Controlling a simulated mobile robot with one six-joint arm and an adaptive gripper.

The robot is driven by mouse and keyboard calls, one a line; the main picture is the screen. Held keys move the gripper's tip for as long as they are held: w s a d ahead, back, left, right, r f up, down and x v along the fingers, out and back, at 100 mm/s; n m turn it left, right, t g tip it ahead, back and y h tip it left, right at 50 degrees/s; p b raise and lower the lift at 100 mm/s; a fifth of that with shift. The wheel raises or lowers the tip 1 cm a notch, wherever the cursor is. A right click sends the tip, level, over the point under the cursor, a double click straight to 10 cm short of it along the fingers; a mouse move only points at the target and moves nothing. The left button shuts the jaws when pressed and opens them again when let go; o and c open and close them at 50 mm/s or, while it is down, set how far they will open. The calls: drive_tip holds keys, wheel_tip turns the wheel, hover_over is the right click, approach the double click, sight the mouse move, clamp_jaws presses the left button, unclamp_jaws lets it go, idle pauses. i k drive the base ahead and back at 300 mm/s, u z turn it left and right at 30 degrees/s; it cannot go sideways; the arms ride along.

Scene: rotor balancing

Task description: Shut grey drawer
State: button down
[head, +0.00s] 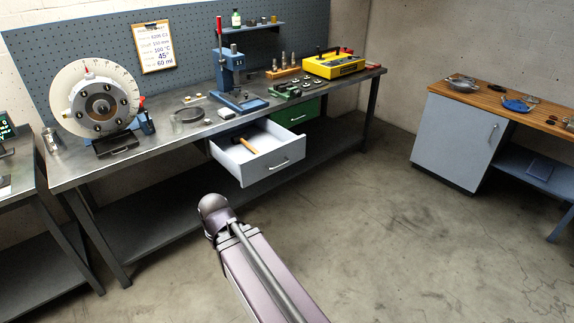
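The grey drawer (268,171) sticks well out of the front of the metal workbench (180,148), a little right of the bench's middle. It is open, with a bar handle on its front panel. A hammer (240,142) with a wooden handle lies inside it. My arm reaches up from the bottom of the head view and ends at a rounded joint in front of the bench, left of and below the drawer in the picture. My gripper cannot be made out, so its opening and anything in it are hidden.
A green drawer (297,113), apparently shut, sits right of the grey one. The bench top holds a dial rotor stand (97,106), a blue press (232,75) and a yellow case (334,66). Open floor lies right, before a wood-topped cabinet (455,140).

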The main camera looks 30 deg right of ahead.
sight(279, 148)
drive_tip(key=i, duration=0.85)
drive_tip(key=u, duration=0.05)
